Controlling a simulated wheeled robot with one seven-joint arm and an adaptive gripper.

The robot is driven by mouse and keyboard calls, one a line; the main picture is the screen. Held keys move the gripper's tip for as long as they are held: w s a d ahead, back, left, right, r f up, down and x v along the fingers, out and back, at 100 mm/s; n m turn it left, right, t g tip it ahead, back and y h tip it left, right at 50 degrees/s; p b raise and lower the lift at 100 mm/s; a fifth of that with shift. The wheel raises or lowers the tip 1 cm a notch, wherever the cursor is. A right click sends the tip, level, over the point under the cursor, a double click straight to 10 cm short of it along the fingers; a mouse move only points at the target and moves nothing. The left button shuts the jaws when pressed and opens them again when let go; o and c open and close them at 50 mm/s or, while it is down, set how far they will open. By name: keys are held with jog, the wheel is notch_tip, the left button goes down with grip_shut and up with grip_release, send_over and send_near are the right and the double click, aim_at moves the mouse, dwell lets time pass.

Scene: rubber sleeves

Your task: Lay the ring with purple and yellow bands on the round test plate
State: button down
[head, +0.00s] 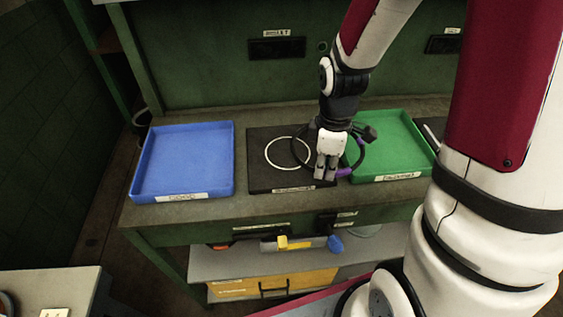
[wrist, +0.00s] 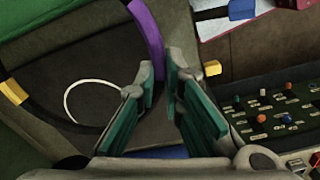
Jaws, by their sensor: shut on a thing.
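The dark ring (head: 292,150) has a purple band (head: 345,172) beside my gripper (head: 325,178). In the wrist view the ring's purple band (wrist: 146,38) runs down to between my fingers (wrist: 163,80), and a yellow band (wrist: 12,88) shows at the left. My gripper is shut on the ring and points down over the right part of a dark square plate (head: 262,180). This plate bears a white circle (head: 268,150), partly overlapped by the ring in the head view. The ring appears held above the plate; the exact gap cannot be told.
A blue tray (head: 183,160) stands left of the plate and a green tray (head: 390,140) right of it, partly behind my arm. Both look empty. A lower shelf (head: 220,267) holds several small items. The wrist view shows a panel with knobs (wrist: 285,118).

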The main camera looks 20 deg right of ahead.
send_over(281, 178)
jog(key=shift+d+f+p, duration=0.15)
jog(key=shift+f+p, duration=0.3)
jog(key=shift+f, duration=0.1)
jog(key=shift+w+f+p, duration=0.1)
jog(key=shift+f+p, duration=0.3)
jog(key=shift+f, duration=1.3)
jog(key=c, duration=1.7)
grip_release()
